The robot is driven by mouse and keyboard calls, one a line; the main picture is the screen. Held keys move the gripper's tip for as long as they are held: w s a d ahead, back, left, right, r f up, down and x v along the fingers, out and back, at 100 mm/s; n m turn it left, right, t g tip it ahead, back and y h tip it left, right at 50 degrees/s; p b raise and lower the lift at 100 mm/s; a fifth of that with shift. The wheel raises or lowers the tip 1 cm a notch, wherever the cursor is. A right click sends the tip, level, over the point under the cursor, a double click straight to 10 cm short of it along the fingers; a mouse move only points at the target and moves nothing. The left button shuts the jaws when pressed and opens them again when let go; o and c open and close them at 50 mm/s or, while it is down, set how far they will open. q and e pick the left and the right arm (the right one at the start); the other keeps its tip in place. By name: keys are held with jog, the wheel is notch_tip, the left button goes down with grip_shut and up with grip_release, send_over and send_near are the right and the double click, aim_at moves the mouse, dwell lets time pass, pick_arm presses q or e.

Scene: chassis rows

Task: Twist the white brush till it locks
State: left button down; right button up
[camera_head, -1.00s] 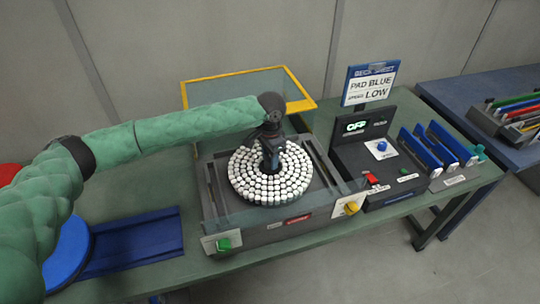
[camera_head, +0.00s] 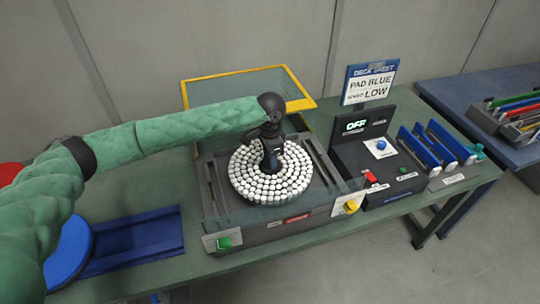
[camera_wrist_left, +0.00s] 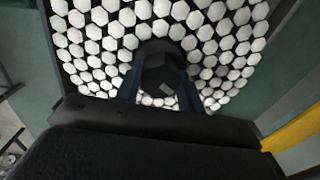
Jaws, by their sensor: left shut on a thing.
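The white brush (camera_head: 247,179) is a round disc of white tufts. It lies flat in the grey machine deck (camera_head: 306,219) at the middle of the table. My left gripper (camera_head: 271,163) points down over the brush's centre. In the left wrist view, its two fingers (camera_wrist_left: 160,95) are shut on the dark centre hub (camera_wrist_left: 163,68) of the brush, with white tufts (camera_wrist_left: 95,35) all around. Whether the brush is locked cannot be told. My right gripper is not in view.
A control box with an "OFF" display (camera_head: 357,125) stands to the right, under a sign reading pad blue, speed low (camera_head: 370,83). Blue pads (camera_head: 420,150) stand in a rack. A blue disc (camera_head: 68,250) lies at left. A yellow-framed clear guard (camera_head: 225,92) stands behind.

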pick_arm(q)
jog(key=m+p, duration=0.1)
jog(key=m, duration=0.9)
jog(key=shift+f+p, duration=0.2)
jog(key=shift+p, duration=0.1)
jog(key=c, duration=0.8)
grip_release()
jog(key=shift+r+b, duration=0.45)
jog(key=shift+r, duration=0.05)
notch_tip(320, 180, up, 6)
jog(key=b, duration=0.2)
jog(key=shift+b, duration=0.3)
jog(key=shift+r, duration=0.45)
